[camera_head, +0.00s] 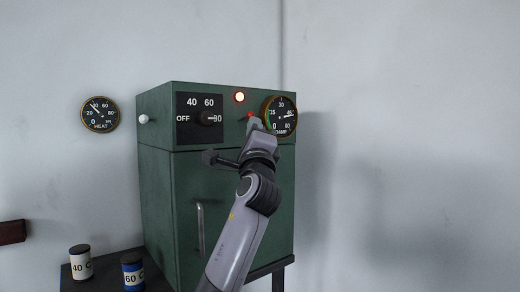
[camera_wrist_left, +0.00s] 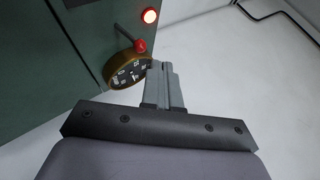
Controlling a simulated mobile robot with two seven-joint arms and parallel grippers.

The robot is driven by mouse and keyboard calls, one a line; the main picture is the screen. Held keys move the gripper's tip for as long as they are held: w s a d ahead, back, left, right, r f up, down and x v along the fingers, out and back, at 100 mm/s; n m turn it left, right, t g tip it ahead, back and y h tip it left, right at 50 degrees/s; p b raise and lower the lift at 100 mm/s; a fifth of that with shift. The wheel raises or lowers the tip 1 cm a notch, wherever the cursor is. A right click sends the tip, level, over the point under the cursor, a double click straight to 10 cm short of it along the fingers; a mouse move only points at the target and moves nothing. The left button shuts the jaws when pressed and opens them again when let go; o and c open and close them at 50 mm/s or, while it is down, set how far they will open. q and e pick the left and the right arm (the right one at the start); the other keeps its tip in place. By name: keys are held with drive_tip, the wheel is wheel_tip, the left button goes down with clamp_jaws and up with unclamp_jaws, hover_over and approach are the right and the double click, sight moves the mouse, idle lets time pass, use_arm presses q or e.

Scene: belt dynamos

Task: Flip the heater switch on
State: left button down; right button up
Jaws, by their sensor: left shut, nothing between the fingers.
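The green heater cabinet (camera_head: 240,200) stands against the wall. On its front panel a small red-tipped switch lever (camera_head: 250,115) sits below a round lamp (camera_head: 239,97), which glows. In the left wrist view the red tip (camera_wrist_left: 141,46) and the lit lamp (camera_wrist_left: 150,16) also show. My left gripper (camera_head: 254,125) is shut and empty, just below the red tip. In the left wrist view its fingers (camera_wrist_left: 160,66) are close beside the lever; I cannot tell whether they touch it. The lever's base is partly hidden in the head view. My right gripper is not in view.
A knob (camera_head: 210,118) on a black plate points right, away from OFF. A DAMP gauge (camera_head: 280,115) is right beside the gripper. A HEAT gauge (camera_head: 100,114) hangs on the wall. Two labelled canisters (camera_head: 81,263) (camera_head: 133,273) stand at lower left.

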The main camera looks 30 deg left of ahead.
use_arm(q)
drive_tip(key=b+v, duration=0.1)
drive_tip(key=v, duration=0.6)
drive_tip(key=shift+s+d+r, duration=0.25)
drive_tip(key=shift+s+d, duration=0.05)
